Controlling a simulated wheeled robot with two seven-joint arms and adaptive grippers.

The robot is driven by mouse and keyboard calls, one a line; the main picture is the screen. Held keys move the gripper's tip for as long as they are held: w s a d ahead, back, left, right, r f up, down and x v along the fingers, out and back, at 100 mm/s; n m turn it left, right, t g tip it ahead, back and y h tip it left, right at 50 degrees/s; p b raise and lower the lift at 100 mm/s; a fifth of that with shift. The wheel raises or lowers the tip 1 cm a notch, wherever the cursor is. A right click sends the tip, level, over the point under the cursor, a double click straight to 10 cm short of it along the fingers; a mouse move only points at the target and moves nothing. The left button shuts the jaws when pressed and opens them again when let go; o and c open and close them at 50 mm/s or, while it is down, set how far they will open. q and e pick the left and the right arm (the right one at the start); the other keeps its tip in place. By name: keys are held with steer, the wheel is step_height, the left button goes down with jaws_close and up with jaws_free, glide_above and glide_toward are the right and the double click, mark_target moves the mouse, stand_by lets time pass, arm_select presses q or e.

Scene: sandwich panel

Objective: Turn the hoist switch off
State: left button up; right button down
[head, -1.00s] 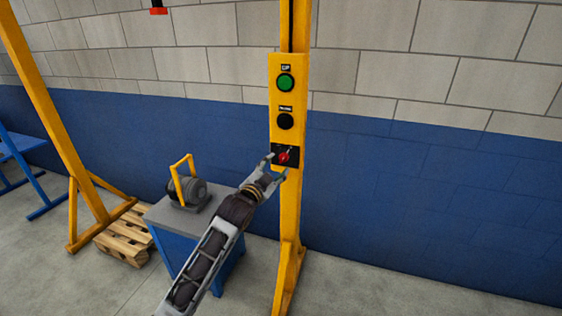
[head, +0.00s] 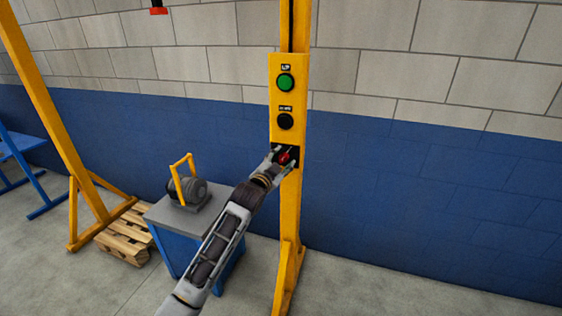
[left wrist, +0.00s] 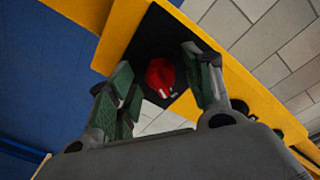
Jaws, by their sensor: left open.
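The hoist switch is a red knob (head: 284,158) on a black plate (head: 292,150), low on the yellow control panel (head: 275,103) of the post. My left gripper (head: 281,155) is at the switch, its fingers open on either side of the knob. In the left wrist view the red knob (left wrist: 161,77) shows between the two open fingers (left wrist: 158,85), in front of the black plate. I cannot tell whether the fingers touch it. The right gripper is not in view.
Above the switch are a green button (head: 285,82) and a black button (head: 285,121). A blue cabinet (head: 170,248) with a grey motor (head: 190,190) and its yellow handle stands left of the post, near my left arm. A wooden pallet (head: 124,238) lies further left.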

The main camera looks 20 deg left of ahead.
arm_select(q)
steer(key=c, duration=1.1)
steer(key=shift+o, duration=0.2)
